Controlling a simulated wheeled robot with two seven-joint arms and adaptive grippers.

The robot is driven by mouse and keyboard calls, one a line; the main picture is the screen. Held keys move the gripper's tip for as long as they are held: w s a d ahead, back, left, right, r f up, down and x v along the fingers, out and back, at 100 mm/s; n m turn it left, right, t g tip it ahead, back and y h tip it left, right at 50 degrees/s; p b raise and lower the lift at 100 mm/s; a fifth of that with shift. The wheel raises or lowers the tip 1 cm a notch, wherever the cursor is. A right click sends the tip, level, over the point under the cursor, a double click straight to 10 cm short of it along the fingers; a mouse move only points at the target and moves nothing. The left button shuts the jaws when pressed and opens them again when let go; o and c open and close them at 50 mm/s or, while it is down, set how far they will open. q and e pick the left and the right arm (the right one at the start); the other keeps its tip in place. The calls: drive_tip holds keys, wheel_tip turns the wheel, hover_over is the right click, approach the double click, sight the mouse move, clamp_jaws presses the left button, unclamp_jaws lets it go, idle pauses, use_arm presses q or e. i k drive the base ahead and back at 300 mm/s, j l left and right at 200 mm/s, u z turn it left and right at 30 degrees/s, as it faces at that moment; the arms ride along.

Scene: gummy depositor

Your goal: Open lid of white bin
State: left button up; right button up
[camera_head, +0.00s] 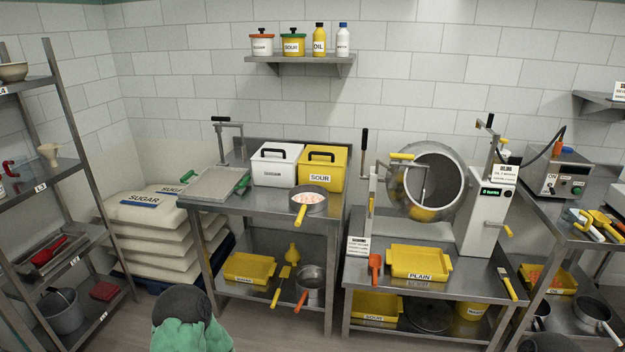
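The white bin (274,168) stands on the metal table (255,200) in the middle left. Its white lid (277,152) is on and looks closed, with a black handle on top. A yellow bin (321,170) labelled SOUR stands close beside it on the right, also with its lid on and a black handle. Neither of my grippers shows in the head view. What seems to be part of my own arm shows at the bottom left, low in front of the table and away from the bin.
A metal tray (212,184) with green handles lies left of the white bin. A pan (309,201) with a yellow handle sits at the table's front right. A drum machine (428,182) stands to the right. Sugar sacks (150,207) are stacked at left.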

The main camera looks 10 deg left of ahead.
sight(278, 147)
drive_tip(key=i+j+u, duration=0.15)
drive_tip(key=u, duration=0.25)
drive_tip(key=i+j+u, duration=0.15)
drive_tip(key=u, duration=0.3)
drive_tip(key=i+j+u, duration=0.1)
drive_tip(key=u, duration=0.3)
drive_tip(key=i+j, duration=0.1)
drive_tip(key=i, duration=0.55)
drive_tip(key=i+z, duration=0.1)
drive_tip(key=i, duration=0.6)
